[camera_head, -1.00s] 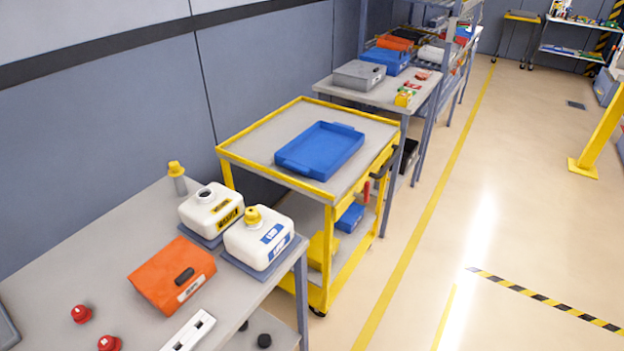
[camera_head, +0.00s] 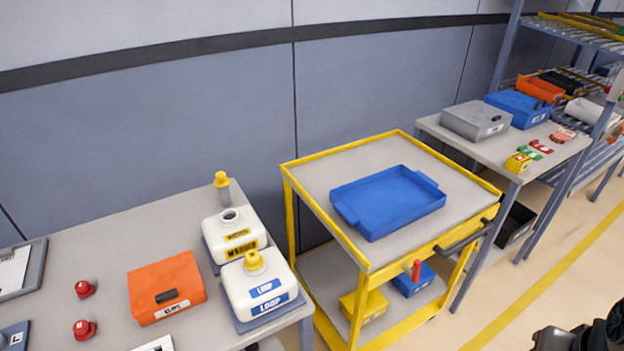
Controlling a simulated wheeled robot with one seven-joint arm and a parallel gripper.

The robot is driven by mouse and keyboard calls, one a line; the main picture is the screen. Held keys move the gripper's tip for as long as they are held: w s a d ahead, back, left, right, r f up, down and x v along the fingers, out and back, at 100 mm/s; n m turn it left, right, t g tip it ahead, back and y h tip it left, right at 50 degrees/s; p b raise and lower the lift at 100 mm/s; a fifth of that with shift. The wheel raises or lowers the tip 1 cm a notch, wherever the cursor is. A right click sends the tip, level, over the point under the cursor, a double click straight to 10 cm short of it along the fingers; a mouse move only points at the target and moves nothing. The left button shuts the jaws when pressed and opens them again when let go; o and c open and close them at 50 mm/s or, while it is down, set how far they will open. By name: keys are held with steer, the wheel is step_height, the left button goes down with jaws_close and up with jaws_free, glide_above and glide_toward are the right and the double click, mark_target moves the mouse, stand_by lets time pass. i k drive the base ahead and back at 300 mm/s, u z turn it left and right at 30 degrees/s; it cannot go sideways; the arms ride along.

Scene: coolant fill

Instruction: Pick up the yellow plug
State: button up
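Two yellow-topped things show in the head view. A yellow plug (camera_head: 221,179) sits on top of a small grey post at the back of the left table, behind the white washer container. A yellow cap (camera_head: 253,260) sits on the neck of the white container labelled LOOP (camera_head: 262,291). The white washer container (camera_head: 232,235) beside it has an open, uncapped neck. A dark part, apparently of my arm, shows at the bottom right edge, far from both. No gripper fingers can be made out.
An orange box (camera_head: 165,280) and two red knobs (camera_head: 84,289) (camera_head: 84,329) lie on the left table (camera_head: 115,245). A yellow-framed cart (camera_head: 345,160) with a blue tray (camera_head: 388,203) stands to its right. Another table and shelving stand farther right. Floor is free at lower right.

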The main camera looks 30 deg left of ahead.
mark_target(252, 261)
steer(key=u, duration=0.9)
steer(key=i, duration=0.85)
steer(key=u, duration=0.75)
